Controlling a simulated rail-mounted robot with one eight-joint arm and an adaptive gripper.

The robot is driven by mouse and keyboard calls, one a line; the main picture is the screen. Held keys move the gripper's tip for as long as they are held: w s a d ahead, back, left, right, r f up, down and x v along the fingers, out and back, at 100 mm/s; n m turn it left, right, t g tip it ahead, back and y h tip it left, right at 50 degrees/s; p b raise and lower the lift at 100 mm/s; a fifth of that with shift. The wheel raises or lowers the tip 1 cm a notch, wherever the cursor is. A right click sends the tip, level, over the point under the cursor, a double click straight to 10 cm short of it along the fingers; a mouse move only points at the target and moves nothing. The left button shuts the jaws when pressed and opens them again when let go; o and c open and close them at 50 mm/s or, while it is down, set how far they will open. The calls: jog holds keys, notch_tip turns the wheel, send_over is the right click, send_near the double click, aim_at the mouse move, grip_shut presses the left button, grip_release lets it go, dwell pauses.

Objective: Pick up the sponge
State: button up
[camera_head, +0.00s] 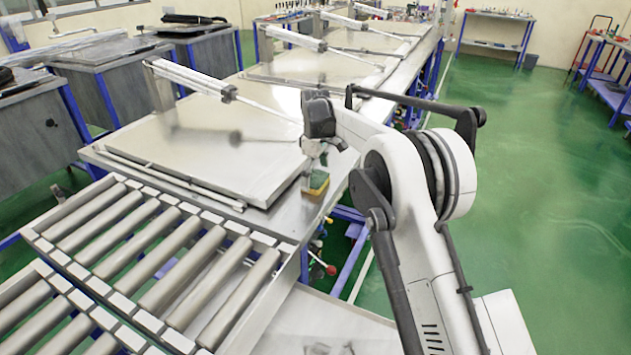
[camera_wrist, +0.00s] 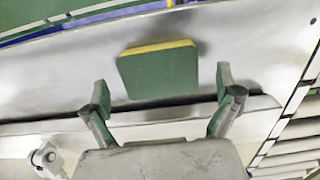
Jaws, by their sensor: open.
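The sponge (camera_head: 316,183) is green and yellow and lies on the metal table top, near its right edge in the head view. In the wrist view the sponge (camera_wrist: 158,72) shows a broad green face with a yellow strip along its far edge. My gripper (camera_head: 318,158) is just above the sponge in the head view. In the wrist view my gripper (camera_wrist: 160,90) is open, with one finger on each side of the sponge and a gap on both sides. The fingers do not appear to touch it. I cannot tell the exact height between them.
The metal table (camera_head: 290,213) carries a large flat lid (camera_head: 230,150) left of the sponge. A pneumatic cylinder (camera_head: 190,78) stands over the lid. A roller conveyor (camera_head: 150,250) is in front. Green floor (camera_head: 540,200) lies open to the right.

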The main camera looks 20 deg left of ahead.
aim_at(313, 179)
jog(key=shift+f, duration=0.9)
jog(key=c, duration=0.9)
jog(key=shift+r, duration=0.1)
jog(key=shift+r, duration=0.4)
jog(key=r, duration=0.3)
jog(key=shift+s+a+r+b, duration=0.2)
jog(key=shift+s+r+b, duration=0.15)
jog(key=shift+s+b, duration=0.05)
jog(key=s+a+r+b, duration=0.1)
jog(key=s+a+r, duration=0.4)
jog(key=s, duration=0.4)
jog(key=shift+s+a+r, duration=0.15)
jog(key=shift+a+r, duration=0.05)
jog(key=shift+r, duration=0.55)
jog(key=shift+c, duration=1.4)
